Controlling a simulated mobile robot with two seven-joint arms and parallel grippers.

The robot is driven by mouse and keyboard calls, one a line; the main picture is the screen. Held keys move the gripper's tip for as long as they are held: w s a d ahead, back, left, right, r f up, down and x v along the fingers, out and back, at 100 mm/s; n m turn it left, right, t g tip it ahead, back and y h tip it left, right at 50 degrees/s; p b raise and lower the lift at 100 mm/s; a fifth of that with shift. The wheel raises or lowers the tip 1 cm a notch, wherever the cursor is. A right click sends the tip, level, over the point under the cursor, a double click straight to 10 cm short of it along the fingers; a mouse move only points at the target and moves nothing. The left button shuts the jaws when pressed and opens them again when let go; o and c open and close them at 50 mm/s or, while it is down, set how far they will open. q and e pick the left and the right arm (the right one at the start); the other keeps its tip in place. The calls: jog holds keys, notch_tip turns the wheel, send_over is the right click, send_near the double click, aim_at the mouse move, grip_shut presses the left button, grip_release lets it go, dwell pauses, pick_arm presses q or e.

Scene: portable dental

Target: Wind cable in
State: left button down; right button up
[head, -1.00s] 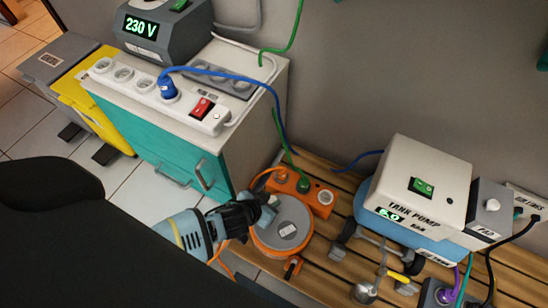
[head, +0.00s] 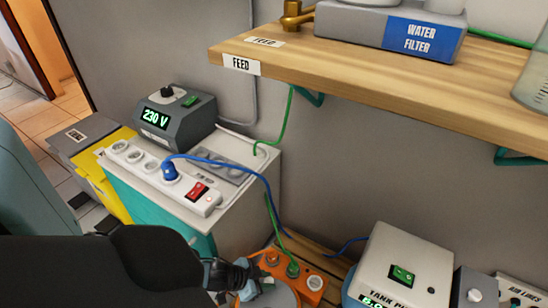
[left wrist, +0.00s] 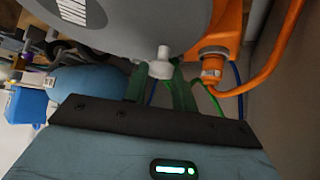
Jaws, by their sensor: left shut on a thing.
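The cable reel (head: 280,297) is a grey disc beside an orange socket box (head: 312,284), cut off by the bottom edge of the head view. In the left wrist view the grey drum (left wrist: 135,25) fills the top, with a white crank knob (left wrist: 163,55) sticking out. My left gripper (head: 258,281) is at the reel. In the left wrist view its dark green fingers (left wrist: 160,80) are on either side of the knob, shut on it. An orange cable (left wrist: 262,70) runs from a plug on the box. My right gripper is not in view.
A white power strip (head: 150,175) with a blue plug lies on the cabinet, near the 230 V unit (head: 172,120). A wooden shelf (head: 350,70) overhangs at upper right. The tank pump (head: 405,265) stands right of the reel. Green and blue cables hang behind it.

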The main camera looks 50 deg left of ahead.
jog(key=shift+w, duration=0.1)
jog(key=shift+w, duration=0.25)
pick_arm(q)
jog(key=c, duration=1.2)
grip_release()
jog(key=shift+o, duration=0.3)
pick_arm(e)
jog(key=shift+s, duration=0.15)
